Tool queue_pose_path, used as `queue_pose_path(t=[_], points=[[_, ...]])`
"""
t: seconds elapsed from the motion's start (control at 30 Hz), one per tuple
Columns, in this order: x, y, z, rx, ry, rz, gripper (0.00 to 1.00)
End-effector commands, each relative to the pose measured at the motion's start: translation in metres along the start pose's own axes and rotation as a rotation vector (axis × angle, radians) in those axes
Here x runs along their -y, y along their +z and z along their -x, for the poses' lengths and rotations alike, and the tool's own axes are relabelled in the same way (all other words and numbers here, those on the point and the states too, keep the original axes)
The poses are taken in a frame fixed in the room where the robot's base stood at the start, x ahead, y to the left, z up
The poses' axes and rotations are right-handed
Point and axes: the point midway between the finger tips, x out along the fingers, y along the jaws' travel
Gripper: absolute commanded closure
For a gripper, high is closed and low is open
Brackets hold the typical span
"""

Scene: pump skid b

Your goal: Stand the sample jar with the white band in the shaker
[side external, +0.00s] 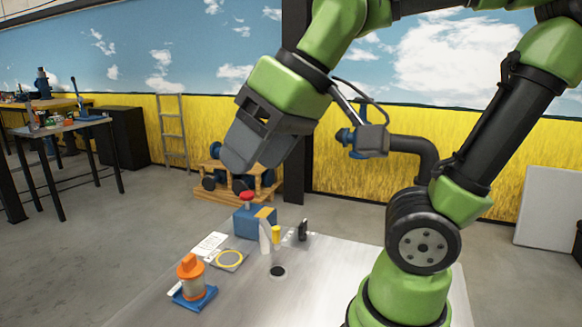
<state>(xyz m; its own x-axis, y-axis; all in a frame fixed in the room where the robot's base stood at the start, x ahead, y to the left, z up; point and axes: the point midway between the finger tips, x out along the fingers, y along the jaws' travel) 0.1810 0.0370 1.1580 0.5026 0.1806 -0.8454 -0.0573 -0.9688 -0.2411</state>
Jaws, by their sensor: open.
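My gripper (240,168) is open and tilted down to the left, in the air well above the grey table. A jar with an orange lid (190,266) and a pale, see-through body stands upright on a blue base (203,302) at the table's front left. I cannot make out a white band on it. A blue box with a red knob (250,221) stands at the back of the table. I cannot tell which of these blue things is the shaker. My gripper is above and behind the jar, clear of it.
Behind the jar lie a plate with a yellow ring (229,260) and a white sheet (209,244). A pale upright piece with an orange top (265,235), a yellow-topped piece (276,236) and a black item (303,231) stand near the box. The tabletop (318,280) is bare around a dark hole.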

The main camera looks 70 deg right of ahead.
Motion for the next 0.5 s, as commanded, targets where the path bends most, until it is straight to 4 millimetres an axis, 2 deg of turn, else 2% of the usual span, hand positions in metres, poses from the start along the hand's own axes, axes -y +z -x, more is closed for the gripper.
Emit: queue_pose_path(t=[0.03,0.1,0.2,0.5], points=[[-0.006,0.013,0.003,-0.033,-0.001,-0.061,0.42],[-0.011,0.025,0.004,-0.064,-0.005,-0.132,0.42],[-0.015,0.036,0.004,-0.089,-0.01,-0.196,0.42],[-0.017,0.041,0.003,-0.098,-0.011,-0.222,0.42]])
